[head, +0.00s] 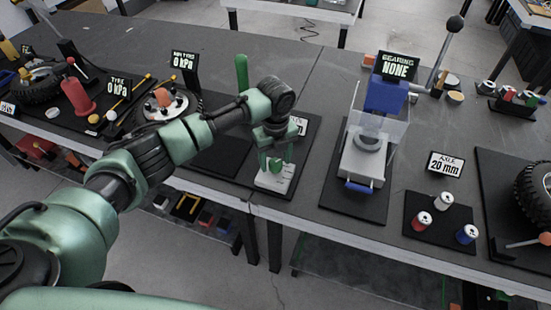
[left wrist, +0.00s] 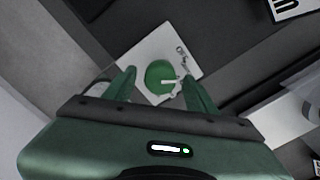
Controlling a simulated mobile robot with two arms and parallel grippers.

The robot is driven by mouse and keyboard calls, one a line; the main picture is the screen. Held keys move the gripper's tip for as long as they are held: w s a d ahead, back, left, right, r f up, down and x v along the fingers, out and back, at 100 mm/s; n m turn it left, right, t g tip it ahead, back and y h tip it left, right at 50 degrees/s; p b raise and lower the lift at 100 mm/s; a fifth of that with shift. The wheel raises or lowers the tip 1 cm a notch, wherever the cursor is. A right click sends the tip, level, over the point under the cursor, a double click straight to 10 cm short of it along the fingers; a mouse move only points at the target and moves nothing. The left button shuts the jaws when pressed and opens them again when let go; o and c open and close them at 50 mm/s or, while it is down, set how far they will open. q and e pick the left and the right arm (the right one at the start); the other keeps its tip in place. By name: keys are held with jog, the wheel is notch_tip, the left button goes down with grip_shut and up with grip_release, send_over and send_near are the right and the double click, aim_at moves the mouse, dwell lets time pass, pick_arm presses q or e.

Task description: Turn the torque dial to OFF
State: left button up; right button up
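In the head view the white plate (head: 275,182) sits on a dark mat near the table's front edge, and the green knob is partly hidden by my gripper. My left gripper (head: 273,158) points down over the plate. In the left wrist view its two green fingers (left wrist: 160,88) are apart, one on each side of the knob, with gaps showing. I cannot tell its exact height. My right gripper is not in view.
A green upright handle (head: 241,72) stands behind my left wrist. A partly hidden sign (head: 299,126) is beside it. A pressure gauge station (head: 163,100) is at left.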

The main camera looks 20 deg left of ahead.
pick_arm(q)
grip_shut()
jog(key=shift+r, duration=0.1)
jog(key=shift+p, duration=0.35)
jog(key=shift+r+n+p, duration=0.15)
jog(key=shift+n+p, duration=0.8)
jog(key=shift+n, duration=0.15)
jog(key=shift+n+p, duration=0.9)
jog(key=shift+n, duration=0.2)
jog(key=shift+n+p, duration=0.8)
jog(key=shift+n, duration=0.4)
jog(key=shift+w, duration=0.1)
